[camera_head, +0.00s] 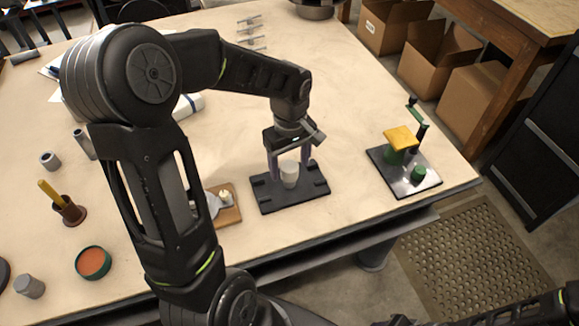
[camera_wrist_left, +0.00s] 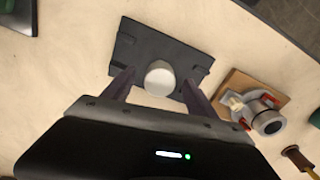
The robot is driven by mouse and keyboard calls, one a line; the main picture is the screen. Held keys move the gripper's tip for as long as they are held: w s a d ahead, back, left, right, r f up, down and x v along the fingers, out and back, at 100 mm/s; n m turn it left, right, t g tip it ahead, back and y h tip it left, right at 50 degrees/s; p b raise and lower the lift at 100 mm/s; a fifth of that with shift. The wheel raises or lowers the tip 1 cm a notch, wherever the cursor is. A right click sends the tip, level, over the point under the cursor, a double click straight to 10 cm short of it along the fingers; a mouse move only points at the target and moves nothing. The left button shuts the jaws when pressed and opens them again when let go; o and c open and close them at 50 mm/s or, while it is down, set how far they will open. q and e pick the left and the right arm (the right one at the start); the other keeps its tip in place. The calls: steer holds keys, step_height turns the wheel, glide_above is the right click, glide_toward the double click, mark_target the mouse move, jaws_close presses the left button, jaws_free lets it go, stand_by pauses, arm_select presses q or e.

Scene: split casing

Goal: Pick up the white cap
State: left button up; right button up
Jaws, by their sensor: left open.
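The white cap (camera_head: 289,174) stands upright on a black base plate (camera_head: 310,190) near the front edge of the table. In the left wrist view the cap (camera_wrist_left: 160,76) appears as a round white top on the dark plate (camera_wrist_left: 185,62). My left gripper (camera_head: 290,177) points down over the plate, with one finger on each side of the cap. It is open, and in the left wrist view the fingertips (camera_wrist_left: 158,82) sit apart with the cap between them. I cannot tell if either finger touches it. My right gripper is not in view.
A wooden board (camera_head: 229,214) with a small fixture lies left of the plate, partly behind my arm. A black plate with a yellow-topped green part (camera_head: 401,138) stands to the right. A green-rimmed orange dish (camera_head: 93,263) and a brown holder (camera_head: 71,213) stand at left.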

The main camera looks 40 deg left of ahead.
mark_target(290, 166)
arm_select(q)
steer(key=shift+f, duration=0.5)
steer(key=shift+c, duration=0.6)
steer(key=c, duration=1.3)
steer(key=shift+r, duration=0.15)
step_height(290, 166, up, 10)
steer(key=b, duration=0.1)
